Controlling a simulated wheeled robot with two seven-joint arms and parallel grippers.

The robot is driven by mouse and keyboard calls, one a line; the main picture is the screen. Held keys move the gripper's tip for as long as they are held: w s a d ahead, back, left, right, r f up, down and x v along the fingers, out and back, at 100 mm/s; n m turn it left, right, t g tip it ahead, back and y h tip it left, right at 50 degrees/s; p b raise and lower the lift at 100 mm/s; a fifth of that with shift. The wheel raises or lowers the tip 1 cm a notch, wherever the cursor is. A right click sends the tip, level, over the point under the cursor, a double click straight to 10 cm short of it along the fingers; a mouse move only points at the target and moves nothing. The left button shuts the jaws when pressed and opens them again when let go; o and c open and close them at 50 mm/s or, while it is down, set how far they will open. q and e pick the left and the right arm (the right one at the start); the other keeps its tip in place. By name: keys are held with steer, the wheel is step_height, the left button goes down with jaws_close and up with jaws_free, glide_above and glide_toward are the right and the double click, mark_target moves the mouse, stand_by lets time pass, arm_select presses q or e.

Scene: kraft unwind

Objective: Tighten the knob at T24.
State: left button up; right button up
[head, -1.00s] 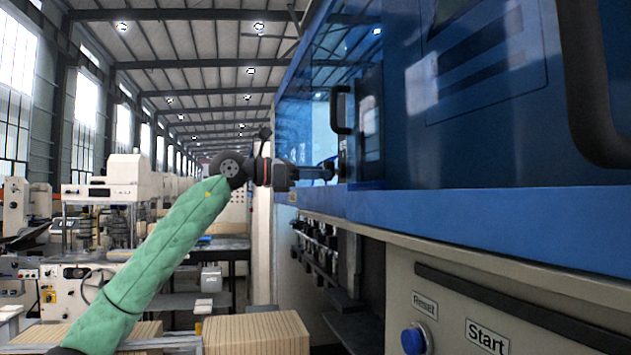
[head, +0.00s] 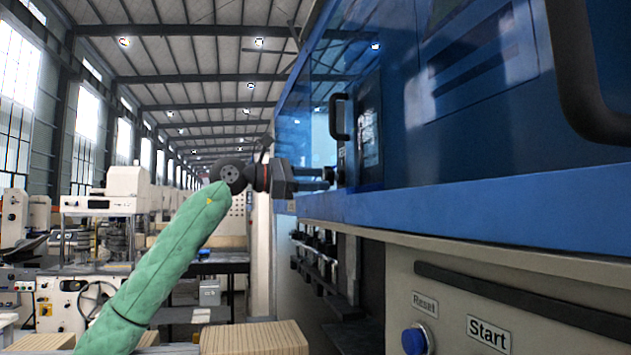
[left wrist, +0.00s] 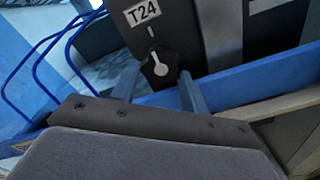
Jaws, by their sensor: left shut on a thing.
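The knob (left wrist: 160,68) is a dark round knob with a white pointer, on a dark panel under the white T24 label (left wrist: 142,13) in the left wrist view. Its pointer leans a little off the white mark above it. My left gripper (left wrist: 158,80) has one finger on each side of the knob and is shut on it. In the head view my left gripper (head: 330,180) reaches the machine's front from the left; the knob is too small to make out there. My right gripper is not in view.
The blue machine cover (head: 450,200) has black handles (head: 340,117) close to my left gripper. A blue ledge (left wrist: 250,86) and blue cables (left wrist: 62,50) lie near the knob. A blue button (head: 413,341) sits lower right.

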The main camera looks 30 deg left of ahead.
arm_select(q)
steer(key=o, duration=0.7)
steer(key=shift+s+a, duration=0.1)
steer(key=shift+s, duration=0.1)
